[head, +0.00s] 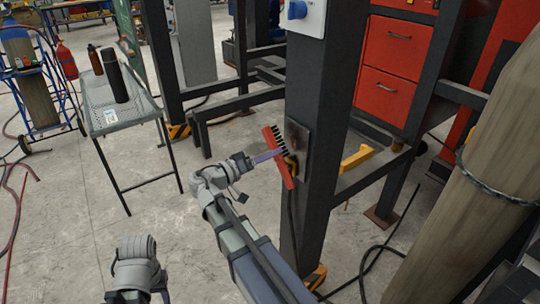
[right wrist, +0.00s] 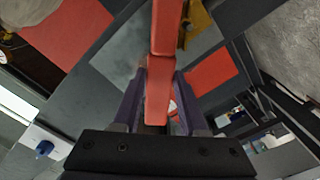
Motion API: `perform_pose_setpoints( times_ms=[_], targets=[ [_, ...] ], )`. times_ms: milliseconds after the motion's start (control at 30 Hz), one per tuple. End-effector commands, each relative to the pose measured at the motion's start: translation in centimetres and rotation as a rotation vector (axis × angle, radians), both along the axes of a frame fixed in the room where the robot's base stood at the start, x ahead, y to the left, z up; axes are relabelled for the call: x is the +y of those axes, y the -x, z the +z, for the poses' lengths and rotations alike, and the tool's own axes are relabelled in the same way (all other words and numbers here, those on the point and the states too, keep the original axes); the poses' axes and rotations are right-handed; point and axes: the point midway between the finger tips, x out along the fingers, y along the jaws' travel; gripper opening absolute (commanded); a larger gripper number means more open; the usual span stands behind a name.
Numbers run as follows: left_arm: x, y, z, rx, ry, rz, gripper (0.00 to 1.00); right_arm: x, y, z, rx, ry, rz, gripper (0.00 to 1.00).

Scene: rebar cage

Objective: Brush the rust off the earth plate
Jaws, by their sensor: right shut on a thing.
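The earth plate (head: 298,137) is a small dark plate with brownish patches on the face of a dark steel column. A brush with a red handle (head: 270,146) and dark bristles stands steeply in front of it, bristles towards the plate. I cannot tell whether the bristles touch it. My right gripper (head: 268,156) is shut on the brush handle. In the right wrist view the red handle (right wrist: 160,92) lies between the purple fingers. A yellow clamp (head: 291,165) sits at the plate's lower edge, partly behind the brush. My left gripper (head: 163,292) shows only in part at the bottom edge.
The steel column (head: 320,75) carries a blue-and-white socket box (head: 306,14). A mesh side table (head: 122,112) with two bottles stands at left. Red drawers (head: 392,68) stand behind the column. A wooden post (head: 470,190) is at right. Cables lie on the floor.

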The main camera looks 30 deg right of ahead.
Motion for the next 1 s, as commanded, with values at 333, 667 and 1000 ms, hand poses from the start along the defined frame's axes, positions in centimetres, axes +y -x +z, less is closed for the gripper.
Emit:
perform_pose_setpoints(
  times_ms=[333,667,1000],
  targets=[
    [0.0,0.0,0.0,0.000,0.000,0.000,0.50,-0.6,-0.1,0.0,0.000,0.001,-0.001,0.00],
    [0.0,0.0,0.0,0.000,0.000,0.000,0.50,-1.2,-0.1,0.0,0.000,0.001,-0.001,0.00],
    [0.0,0.0,0.0,0.000,0.000,0.000,0.50,-1.9,-0.2,0.0,0.000,0.001,0.001,0.00]
  ],
)
